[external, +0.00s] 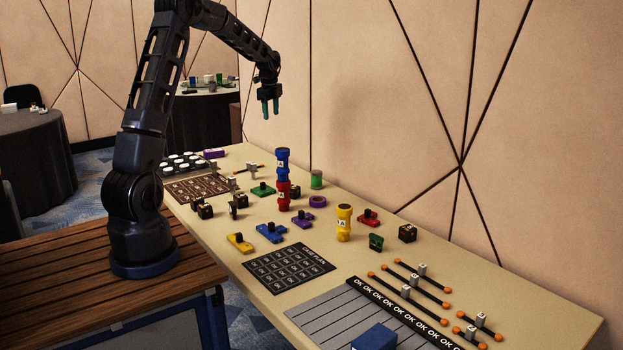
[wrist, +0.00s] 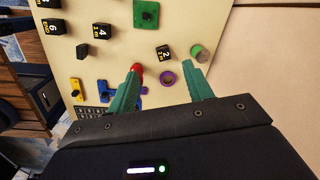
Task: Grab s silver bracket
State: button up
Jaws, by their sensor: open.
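My gripper (external: 270,107) is open and empty, pointing down high above the far half of the table. In the wrist view its two green fingers (wrist: 160,70) are spread apart. Small silver-grey pieces that look like brackets stand at the far part of the table: one (external: 251,171) by a thin dark rod, another (external: 232,184) nearer. Similar grey blocks (external: 422,268) sit along dark orange-tipped rods at the near right. I cannot tell which is the bracket named. No silver bracket is clear in the wrist view.
A blue-and-red stack (external: 283,165) rises from the table below my gripper. A yellow cylinder (external: 344,222), purple ring (external: 318,201), green cylinder (external: 316,179) and black numbered blocks (external: 408,233) stand around. A dark grid mat (external: 333,266) lies in front. The wall runs along the far side.

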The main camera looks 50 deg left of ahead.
jog(key=w+a+f+m, duration=0.2)
jog(key=a+f, duration=0.8)
jog(key=a, duration=0.1)
jog(key=m+g+h, duration=0.1)
jog(key=m, duration=0.2)
send_over(253, 163)
jog(key=f, duration=1.1)
jog(key=shift+d, duration=0.25)
jog(key=shift+s+a+f, duration=0.1)
jog(key=shift+a+f, duration=0.05)
jog(key=shift+f, duration=5.4)
jog(key=shift+c, duration=0.4)
jog(key=c, duration=1)
jog(key=shift+r, duration=0.15)
